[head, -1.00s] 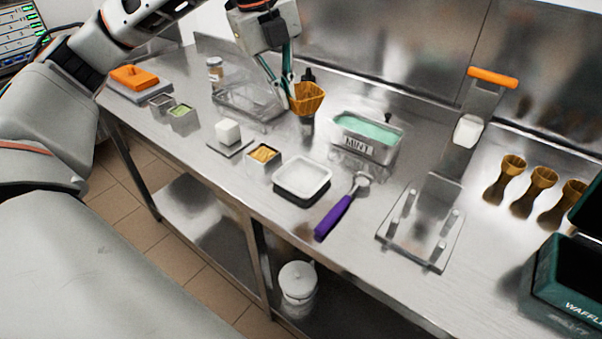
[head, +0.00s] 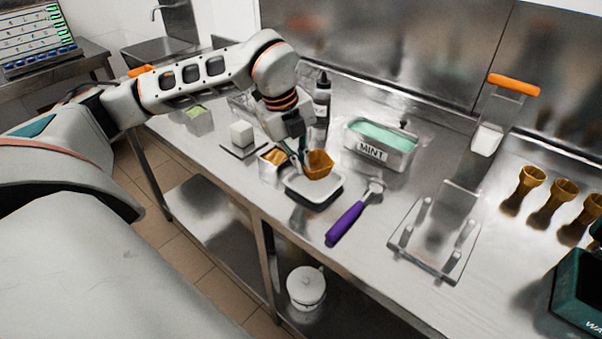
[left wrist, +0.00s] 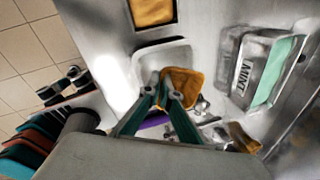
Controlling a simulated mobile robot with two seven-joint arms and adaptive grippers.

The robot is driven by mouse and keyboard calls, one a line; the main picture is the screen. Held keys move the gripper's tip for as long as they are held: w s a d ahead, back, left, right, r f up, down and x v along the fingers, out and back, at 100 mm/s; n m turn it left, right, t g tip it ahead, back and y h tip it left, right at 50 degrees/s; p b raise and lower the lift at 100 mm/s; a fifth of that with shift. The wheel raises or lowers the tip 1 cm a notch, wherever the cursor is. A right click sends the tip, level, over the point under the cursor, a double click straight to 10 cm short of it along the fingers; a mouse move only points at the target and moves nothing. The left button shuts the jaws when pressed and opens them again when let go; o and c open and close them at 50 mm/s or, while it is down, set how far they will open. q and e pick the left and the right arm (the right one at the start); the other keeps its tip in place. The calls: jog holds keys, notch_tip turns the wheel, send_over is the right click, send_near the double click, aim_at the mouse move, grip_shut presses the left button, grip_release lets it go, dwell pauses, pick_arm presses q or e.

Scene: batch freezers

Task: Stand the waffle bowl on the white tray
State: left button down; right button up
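The waffle bowl (head: 318,164) is a golden-brown, square-rimmed cup. My left gripper (head: 304,160) is shut on its rim and holds it over the back part of the white tray (head: 311,193). The bowl (left wrist: 183,88) also shows between the fingertips of my left gripper (left wrist: 172,92) in the left wrist view, with the white tray (left wrist: 150,62) behind it. I cannot tell whether the bowl's base touches the tray. My right gripper is in neither view.
A purple-handled scoop (head: 346,222) lies right of the tray. A mint tub (head: 380,145) stands behind it, and a small tin with orange contents (head: 270,162) stands close on the left. A dark bottle (head: 322,98) stands behind. A clear stand (head: 434,236) is farther right.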

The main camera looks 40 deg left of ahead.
pick_arm(q)
jog(key=x, duration=0.3)
jog(key=shift+s+a+f, duration=0.15)
jog(key=shift+s+f, duration=0.15)
jog(key=shift+f, duration=0.1)
jog(key=c, duration=2.6)
grip_release()
jog(key=shift+o, duration=0.2)
jog(key=shift+r, duration=0.3)
jog(key=v, duration=1.2)
